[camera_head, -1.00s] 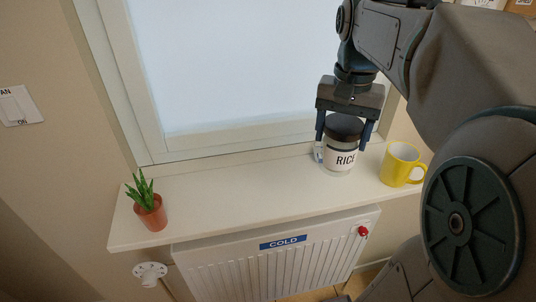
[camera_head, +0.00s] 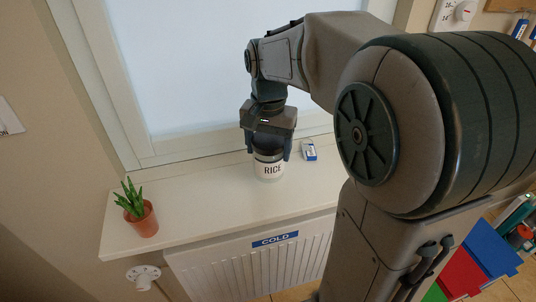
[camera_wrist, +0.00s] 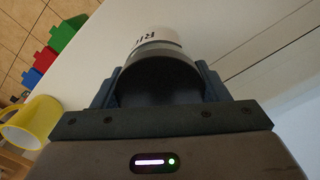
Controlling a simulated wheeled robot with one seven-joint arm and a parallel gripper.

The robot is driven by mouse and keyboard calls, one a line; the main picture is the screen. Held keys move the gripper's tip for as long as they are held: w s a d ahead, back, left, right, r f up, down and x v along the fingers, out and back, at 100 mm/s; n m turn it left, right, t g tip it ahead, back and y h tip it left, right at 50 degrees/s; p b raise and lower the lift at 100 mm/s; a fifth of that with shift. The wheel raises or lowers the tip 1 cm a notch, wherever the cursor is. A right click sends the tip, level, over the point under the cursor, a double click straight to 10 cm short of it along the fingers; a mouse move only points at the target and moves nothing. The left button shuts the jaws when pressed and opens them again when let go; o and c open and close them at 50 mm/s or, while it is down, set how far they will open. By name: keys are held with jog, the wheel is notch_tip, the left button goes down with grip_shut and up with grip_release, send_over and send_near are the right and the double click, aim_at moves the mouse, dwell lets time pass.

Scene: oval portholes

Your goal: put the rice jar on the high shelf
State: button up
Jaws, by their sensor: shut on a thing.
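The rice jar (camera_head: 269,171) is white with a black "RICE" label and a dark lid. My gripper (camera_head: 268,155) points down from above and is shut on it, one finger on each side of the lid. In the wrist view the jar (camera_wrist: 154,38) is between the fingers (camera_wrist: 160,85), its dark lid toward the camera. The jar is upright over the white window sill (camera_head: 195,195); I cannot tell whether its base touches the sill. I do not see the high shelf in these views.
A small blue-and-white item (camera_head: 309,150) lies right of the jar. A potted plant (camera_head: 138,215) stands at the sill's left end. A yellow mug (camera_wrist: 38,122) shows in the wrist view. A radiator (camera_head: 250,265) is below. Coloured bins (camera_head: 490,250) stand at lower right.

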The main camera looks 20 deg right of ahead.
jog(key=shift+f, duration=1.7)
jog(key=shift+f, duration=0.1)
jog(key=o, duration=1.3)
